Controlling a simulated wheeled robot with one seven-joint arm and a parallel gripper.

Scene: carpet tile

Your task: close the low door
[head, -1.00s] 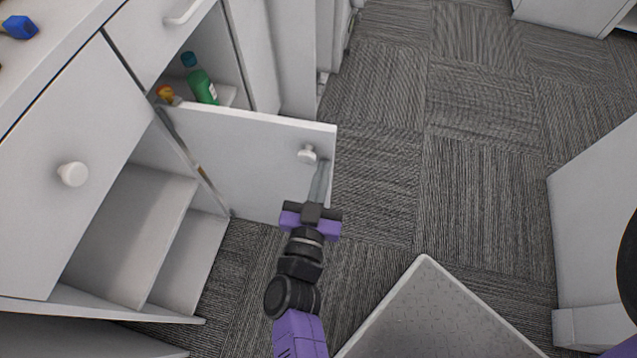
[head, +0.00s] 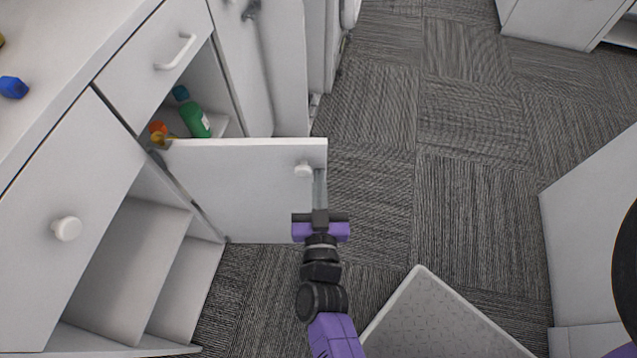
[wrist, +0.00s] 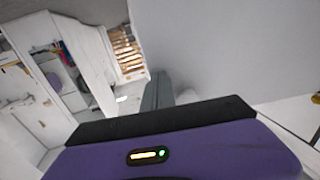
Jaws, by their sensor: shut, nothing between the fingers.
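The low door (head: 240,190) is a white panel with a round white knob (head: 303,171) near its free upper corner. It stands swung out from the white cabinet, wide open. My gripper (head: 320,186) is shut and empty, at the door's free edge just below and right of the knob. Its fingers (wrist: 157,92) also show in the wrist view. I cannot tell whether they touch the door.
The open compartment holds a green bottle (head: 195,118) and an orange-capped item (head: 158,130). Above is a drawer with a white handle (head: 175,52). A pale textured panel (head: 430,320) lies at the lower right. White furniture (head: 590,220) stands at the right. Carpet (head: 465,130) between is clear.

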